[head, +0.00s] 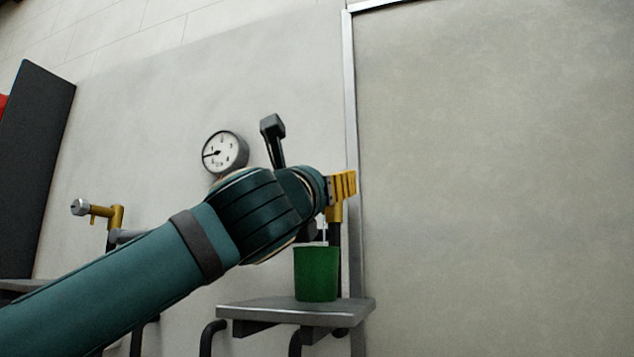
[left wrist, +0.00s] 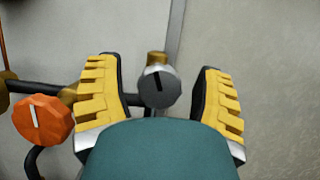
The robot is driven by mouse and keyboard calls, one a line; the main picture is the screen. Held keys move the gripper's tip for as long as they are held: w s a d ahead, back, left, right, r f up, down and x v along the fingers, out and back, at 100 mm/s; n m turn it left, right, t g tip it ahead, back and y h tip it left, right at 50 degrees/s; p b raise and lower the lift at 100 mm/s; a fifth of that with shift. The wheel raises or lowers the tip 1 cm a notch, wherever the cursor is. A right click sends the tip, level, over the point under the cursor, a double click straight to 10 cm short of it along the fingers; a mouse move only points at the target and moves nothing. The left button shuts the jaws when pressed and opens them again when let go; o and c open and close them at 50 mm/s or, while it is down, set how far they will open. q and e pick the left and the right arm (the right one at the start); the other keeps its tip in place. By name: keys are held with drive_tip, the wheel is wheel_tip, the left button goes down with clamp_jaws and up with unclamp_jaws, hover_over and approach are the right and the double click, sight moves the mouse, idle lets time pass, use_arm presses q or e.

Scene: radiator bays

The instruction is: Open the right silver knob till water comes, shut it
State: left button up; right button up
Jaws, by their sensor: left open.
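The right silver knob (left wrist: 159,92), a grey round knob with a dark pointer mark, shows in the left wrist view on a brass fitting. My left gripper (left wrist: 160,70) is open, with one yellow finger on each side of the knob and a gap on both sides. In the head view my left gripper (head: 342,185) is at the right valve and hides the knob. A green cup (head: 316,275) stands upright on a small shelf below the valve. A thin pale line shows just above the cup; I cannot tell if it is water. My right gripper is not in view.
An orange knob (left wrist: 42,119) with a white mark is left of the silver one. Another silver knob (head: 79,207) on a brass valve is at far left. A round gauge (head: 225,152) is on the wall. The shelf (head: 260,306) projects under the cup. A metal strip (head: 350,120) edges the right panel.

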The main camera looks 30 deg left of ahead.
use_arm(q)
drive_tip(key=c, duration=1.1)
